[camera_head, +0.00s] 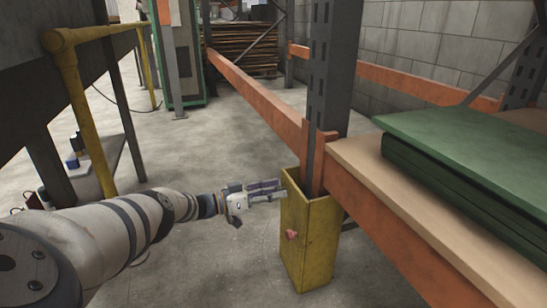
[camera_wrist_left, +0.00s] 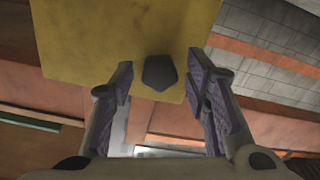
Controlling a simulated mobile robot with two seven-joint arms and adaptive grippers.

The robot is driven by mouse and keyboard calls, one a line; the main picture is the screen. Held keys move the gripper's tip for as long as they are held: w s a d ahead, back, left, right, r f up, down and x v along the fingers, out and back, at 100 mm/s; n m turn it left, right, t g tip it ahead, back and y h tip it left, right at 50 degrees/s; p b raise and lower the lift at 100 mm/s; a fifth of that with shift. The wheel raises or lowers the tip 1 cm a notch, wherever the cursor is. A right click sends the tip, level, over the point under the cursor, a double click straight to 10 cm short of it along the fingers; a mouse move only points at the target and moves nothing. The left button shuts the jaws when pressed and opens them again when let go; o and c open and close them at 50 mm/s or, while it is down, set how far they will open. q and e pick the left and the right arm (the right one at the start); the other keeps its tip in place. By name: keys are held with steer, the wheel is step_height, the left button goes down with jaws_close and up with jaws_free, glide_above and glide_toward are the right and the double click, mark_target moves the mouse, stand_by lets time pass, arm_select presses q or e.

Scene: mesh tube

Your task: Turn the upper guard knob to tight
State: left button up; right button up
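The yellow post guard (camera_head: 308,245) stands upright around the foot of the dark rack post, and its yellow face (camera_wrist_left: 90,35) fills the upper middle of the left wrist view. A dark, angular knob (camera_wrist_left: 160,74) sticks out near the edge of that face. My left gripper (camera_head: 281,190) points at the guard's upper part from the left. Its fingers are spread, one on each side of the dark knob, with gaps showing on both sides. In the head view I cannot make out this knob near the fingertips. A red knob (camera_head: 291,235) sits lower on the guard. My right gripper is out of view.
An orange rack beam (camera_head: 390,225) and a wooden shelf (camera_head: 400,195) with green boards (camera_head: 470,165) lie right of the guard. A yellow rail (camera_head: 75,100) stands at left. The concrete floor (camera_head: 185,260) before the guard is clear.

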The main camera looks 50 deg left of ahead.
arm_select(q)
steer(key=shift+s, duration=0.1)
steer(key=v, duration=1.2)
